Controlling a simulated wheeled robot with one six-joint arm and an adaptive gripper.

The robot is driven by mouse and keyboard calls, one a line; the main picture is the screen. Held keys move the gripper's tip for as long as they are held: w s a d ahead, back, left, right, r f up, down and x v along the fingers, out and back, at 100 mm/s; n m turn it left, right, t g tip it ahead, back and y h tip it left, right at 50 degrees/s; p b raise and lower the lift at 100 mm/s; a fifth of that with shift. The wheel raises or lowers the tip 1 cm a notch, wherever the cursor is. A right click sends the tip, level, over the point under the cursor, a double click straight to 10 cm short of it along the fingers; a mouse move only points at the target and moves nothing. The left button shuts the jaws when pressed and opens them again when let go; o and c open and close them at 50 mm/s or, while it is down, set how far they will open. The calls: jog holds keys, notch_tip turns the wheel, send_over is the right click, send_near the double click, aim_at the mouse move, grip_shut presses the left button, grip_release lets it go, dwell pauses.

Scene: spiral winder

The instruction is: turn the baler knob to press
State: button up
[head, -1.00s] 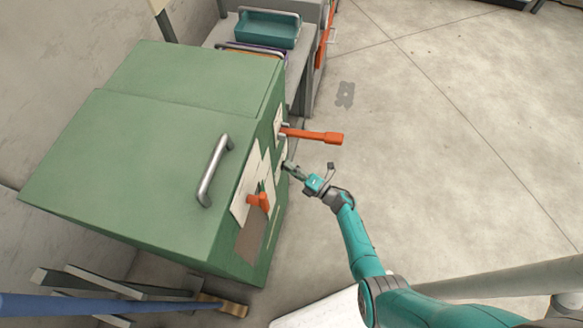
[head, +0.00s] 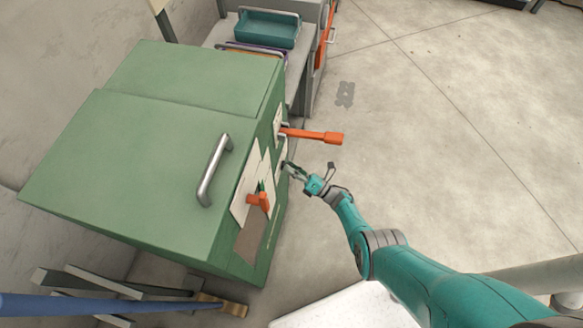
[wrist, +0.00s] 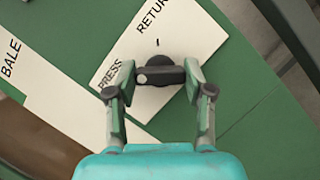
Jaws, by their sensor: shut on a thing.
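The baler (head: 150,140) is a large green cabinet at the left in the head view. Its knob (wrist: 158,75) is dark with a bar-shaped grip, on a white plate (wrist: 175,30) lettered PRESS and RETURN in the wrist view. A pale dot sits at the bar's left end, on the side of the PRESS lettering; a short black tick is above the knob. My gripper (wrist: 158,70) is shut on the knob bar, one finger at each end. In the head view, my gripper (head: 289,168) is at the baler's right face and the knob is too small to make out.
An orange lever (head: 315,135) sticks out just above my gripper in the head view. An orange handle (head: 259,200) is lower on the same face. A teal tray (head: 268,29) stands on a bench behind.

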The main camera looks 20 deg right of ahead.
jog(key=shift+f+n, duration=0.1)
jog(key=shift+n, duration=0.4)
dwell(0.4)
jog(key=o, duration=1.2)
jog(key=shift+c, duration=0.2)
jog(key=r+v, duration=0.3)
jog(key=v, duration=1.3)
jog(key=shift+s+d, duration=0.45)
jog(key=shift+d, duration=0.05)
jog(key=shift+f, duration=0.15)
